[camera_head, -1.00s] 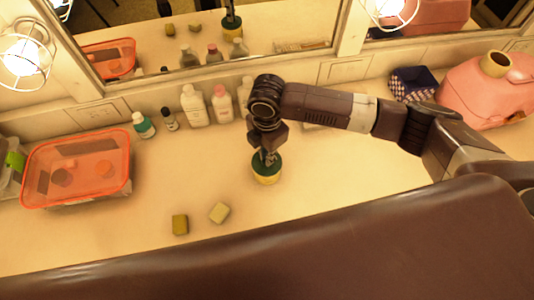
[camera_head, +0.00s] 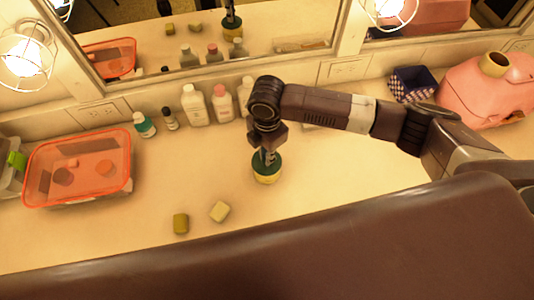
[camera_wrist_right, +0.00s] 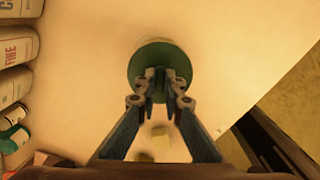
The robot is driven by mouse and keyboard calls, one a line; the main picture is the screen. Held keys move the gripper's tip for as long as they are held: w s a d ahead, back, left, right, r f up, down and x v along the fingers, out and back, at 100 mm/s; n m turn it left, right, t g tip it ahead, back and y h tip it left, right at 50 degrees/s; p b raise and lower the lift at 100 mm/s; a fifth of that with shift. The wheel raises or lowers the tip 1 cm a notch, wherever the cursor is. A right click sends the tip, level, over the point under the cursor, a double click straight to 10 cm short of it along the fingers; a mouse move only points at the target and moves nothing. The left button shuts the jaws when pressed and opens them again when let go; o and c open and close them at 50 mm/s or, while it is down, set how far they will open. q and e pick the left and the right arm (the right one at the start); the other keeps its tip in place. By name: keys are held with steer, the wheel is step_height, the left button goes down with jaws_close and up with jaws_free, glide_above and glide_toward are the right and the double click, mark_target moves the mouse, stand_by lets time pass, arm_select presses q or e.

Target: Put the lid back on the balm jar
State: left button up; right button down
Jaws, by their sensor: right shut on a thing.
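The balm jar (camera_head: 266,180) stands upright on the counter, a low yellowish jar. Its dark green lid (camera_head: 264,168) sits directly over the jar, with no clear gap visible between them. My right gripper (camera_head: 267,156) points down from above and is shut on the lid. In the right wrist view the lid (camera_wrist_right: 163,55) is a round green disc at the fingertips, and it hides the jar beneath. My left gripper is not in view.
Several bottles (camera_head: 195,105) stand along the mirror wall behind the jar. An orange-rimmed box (camera_head: 78,199) is at the left. Two small sponge-like blocks (camera_head: 181,223) lie in front. A checked basket (camera_head: 414,84) and pink case (camera_head: 490,92) are at the right. Counter around the jar is clear.

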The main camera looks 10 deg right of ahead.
steer(key=shift+p, duration=0.35)
stand_by(0.5)
stand_by(0.3)
steer(key=c, duration=1.5)
jaws_free()
step_height(320, 180, up, 5)
steer(key=p, duration=0.5)
steer(key=shift+r+p, duration=0.95)
steer(key=shift+r, duration=0.05)
steer(key=shift+c, duration=0.5)
